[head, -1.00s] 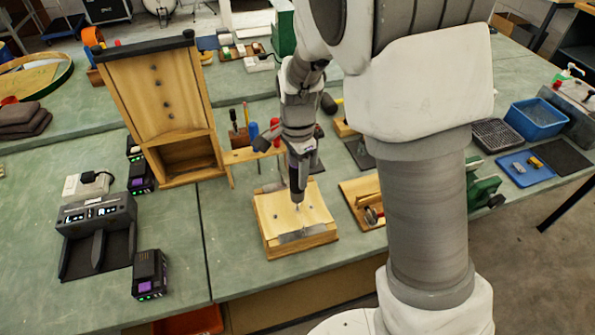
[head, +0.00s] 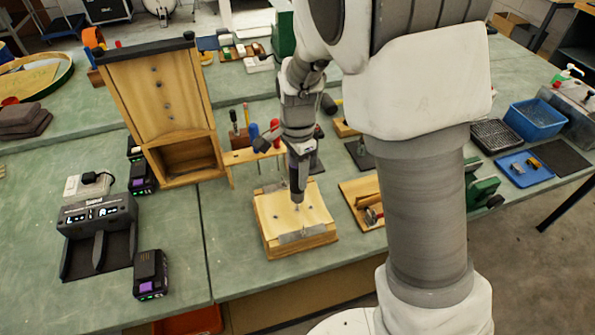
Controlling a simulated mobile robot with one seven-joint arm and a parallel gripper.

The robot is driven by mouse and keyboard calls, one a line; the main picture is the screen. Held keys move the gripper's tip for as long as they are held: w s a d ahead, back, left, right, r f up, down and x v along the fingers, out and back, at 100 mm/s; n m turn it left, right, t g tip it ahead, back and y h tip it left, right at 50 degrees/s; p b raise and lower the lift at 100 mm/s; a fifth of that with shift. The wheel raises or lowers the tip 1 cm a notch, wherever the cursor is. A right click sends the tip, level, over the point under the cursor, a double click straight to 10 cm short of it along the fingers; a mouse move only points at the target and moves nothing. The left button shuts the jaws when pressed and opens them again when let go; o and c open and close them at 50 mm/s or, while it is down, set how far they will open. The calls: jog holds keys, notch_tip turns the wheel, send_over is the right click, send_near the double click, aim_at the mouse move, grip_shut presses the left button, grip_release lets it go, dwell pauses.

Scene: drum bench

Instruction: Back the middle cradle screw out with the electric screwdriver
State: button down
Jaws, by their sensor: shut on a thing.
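Screw heads show on the block, one on the left (head: 275,216). The middle screw lies at the bit and is too small to make out. I cannot tell whether the bit touches it. A metal plate (head: 303,235) lies along the block's front edge.
A wooden box with a sloping board (head: 160,95) stands left of the cradle. A charger (head: 97,220) and battery packs (head: 150,275) are on the bench at left. A tool rack (head: 255,155) stands behind, a wooden tray (head: 352,190) at right. Bench in front of the block is clear.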

jog(key=shift+s+f, duration=0.15)
jog(key=shift+s, duration=0.05)
notch_tip(320, 180, up, 3)
jog(key=p, duration=0.2)
jog(key=shift+w+p, duration=0.15)
jog(key=shift+p, duration=0.2)
